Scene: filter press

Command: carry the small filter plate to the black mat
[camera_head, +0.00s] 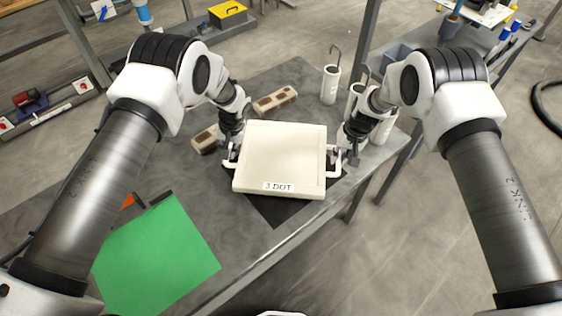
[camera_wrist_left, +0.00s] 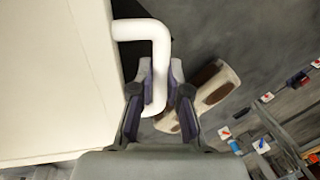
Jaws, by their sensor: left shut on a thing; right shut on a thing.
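The small filter plate (camera_head: 284,155) is a cream square slab with a "3 DOT" label on its near edge and a white handle on each side. It shows over the black mat (camera_head: 276,209), covering most of it; I cannot tell whether it touches the mat. My left gripper (camera_head: 230,158) is shut on the plate's left handle. In the left wrist view, the fingers (camera_wrist_left: 158,98) close around the white bent handle (camera_wrist_left: 157,50) beside the plate (camera_wrist_left: 55,80). My right gripper (camera_head: 345,160) is shut on the right handle.
A green mat (camera_head: 157,257) lies on the grey table at the front left. White cylinders with hooks (camera_head: 330,84) stand at the back right. The table's front edge (camera_head: 270,262) runs close to the black mat.

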